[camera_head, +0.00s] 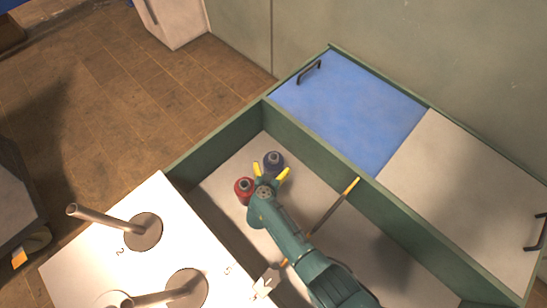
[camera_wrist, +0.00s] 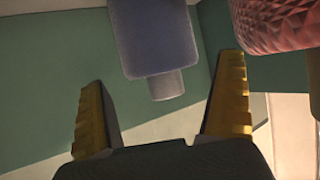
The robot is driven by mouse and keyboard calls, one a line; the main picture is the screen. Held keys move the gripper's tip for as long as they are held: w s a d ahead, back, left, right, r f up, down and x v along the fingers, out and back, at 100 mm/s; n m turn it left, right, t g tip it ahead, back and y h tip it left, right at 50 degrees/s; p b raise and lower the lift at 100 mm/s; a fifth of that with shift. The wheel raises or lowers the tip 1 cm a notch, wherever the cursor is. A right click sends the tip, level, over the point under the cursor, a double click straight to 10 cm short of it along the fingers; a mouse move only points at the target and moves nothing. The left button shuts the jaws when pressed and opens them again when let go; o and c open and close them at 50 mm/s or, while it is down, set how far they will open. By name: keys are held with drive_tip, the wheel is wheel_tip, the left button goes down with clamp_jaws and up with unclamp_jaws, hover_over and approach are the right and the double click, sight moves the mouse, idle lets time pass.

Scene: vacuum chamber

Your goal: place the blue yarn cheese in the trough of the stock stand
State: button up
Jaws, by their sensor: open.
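The blue yarn cheese (camera_head: 273,160), dark blue-violet, is at the far left end of a long green-walled trough (camera_head: 232,194) with a pale floor. My gripper (camera_head: 271,172) is open above the trough, its yellow fingers pointing toward the blue cheese. In the wrist view the blue cheese (camera_wrist: 155,38) with its narrower tube end shows ahead, between the two yellow fingers (camera_wrist: 163,88). The fingers are not closed on it; I cannot tell whether either touches it. Part of the cheese is cut off by the top edge of the wrist view.
A red yarn cheese (camera_head: 244,187) stands close beside the blue one, left of my gripper. A thin yellow-tipped rod (camera_head: 335,206) crosses the trough. A blue panel (camera_head: 350,105) and a pale panel (camera_head: 465,185) with handles lie behind. A white top (camera_head: 90,250) with metal pegs is at lower left.

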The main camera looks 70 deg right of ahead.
drive_tip(key=p+v, duration=0.3)
drive_tip(key=v, duration=0.4)
drive_tip(key=shift+a+r, duration=0.2)
drive_tip(key=shift+a, duration=0.1)
